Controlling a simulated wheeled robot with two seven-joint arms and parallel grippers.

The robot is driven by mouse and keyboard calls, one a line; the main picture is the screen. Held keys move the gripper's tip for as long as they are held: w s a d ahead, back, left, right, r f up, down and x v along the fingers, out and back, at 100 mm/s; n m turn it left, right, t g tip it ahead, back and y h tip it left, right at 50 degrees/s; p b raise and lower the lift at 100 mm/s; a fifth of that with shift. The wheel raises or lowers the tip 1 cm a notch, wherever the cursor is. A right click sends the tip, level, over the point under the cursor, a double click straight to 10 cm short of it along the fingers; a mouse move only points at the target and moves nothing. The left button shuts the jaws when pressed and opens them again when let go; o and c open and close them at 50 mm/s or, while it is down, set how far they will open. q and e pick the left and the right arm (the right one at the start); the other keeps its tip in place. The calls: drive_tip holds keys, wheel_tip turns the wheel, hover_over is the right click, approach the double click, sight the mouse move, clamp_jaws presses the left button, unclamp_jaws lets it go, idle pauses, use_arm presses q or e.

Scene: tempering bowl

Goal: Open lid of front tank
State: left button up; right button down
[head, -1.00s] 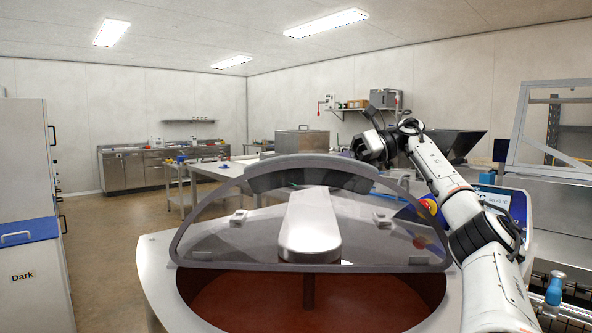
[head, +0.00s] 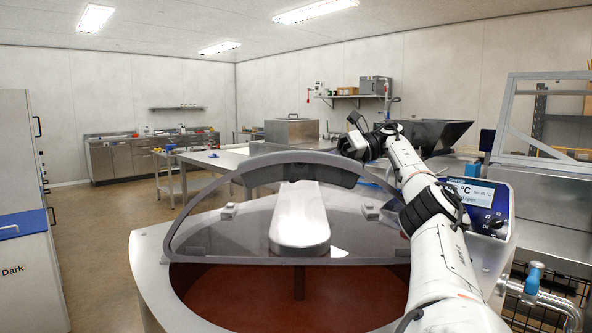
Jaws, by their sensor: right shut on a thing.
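The front tank (head: 148,262) is a round steel bowl machine with brown chocolate inside. Its clear lid (head: 215,230) with a grey rim stands tilted up over the back half, so the front of the bowl is uncovered. A rounded steel cover (head: 300,218) shows at the lid's middle. My left gripper is out of view.
A control panel (head: 482,200) with a lit screen stands right of the tank, partly behind my right arm. A white cabinet (head: 18,150) is at the left. A steel table (head: 205,160) is behind the tank. The floor at left is clear.

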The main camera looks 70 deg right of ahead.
drive_tip(key=shift+f, duration=0.25)
drive_tip(key=c, duration=1.8)
unclamp_jaws()
drive_tip(key=shift+r, duration=0.1)
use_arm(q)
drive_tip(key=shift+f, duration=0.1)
use_arm(e)
drive_tip(key=shift+r, duration=0.15)
